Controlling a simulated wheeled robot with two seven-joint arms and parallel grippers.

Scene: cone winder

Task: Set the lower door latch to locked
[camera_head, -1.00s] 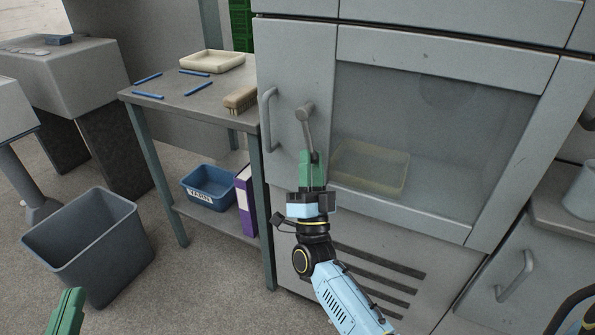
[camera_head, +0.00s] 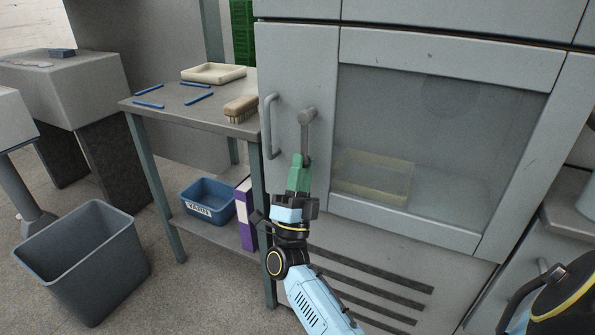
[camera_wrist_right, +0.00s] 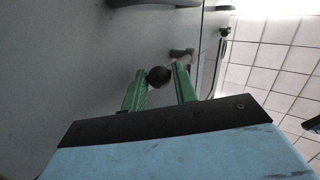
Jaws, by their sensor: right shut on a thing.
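The lower door latch (camera_head: 305,128) is a grey lever on the left part of the cabinet door. It hangs almost straight down from its round pivot. My right gripper (camera_head: 302,160) has green fingers and is at the lower end of the lever, shut on it. In the right wrist view the dark round end of the latch (camera_wrist_right: 159,76) sits between the two green fingers of my right gripper (camera_wrist_right: 162,82). My left gripper is not in view.
A vertical bar handle (camera_head: 269,126) is just left of the latch. The door has a window (camera_head: 440,130) with a yellowish tray (camera_head: 373,178) behind it. A side table (camera_head: 180,106) with a brush (camera_head: 241,108) stands at left, and a grey bin (camera_head: 82,260) is on the floor.

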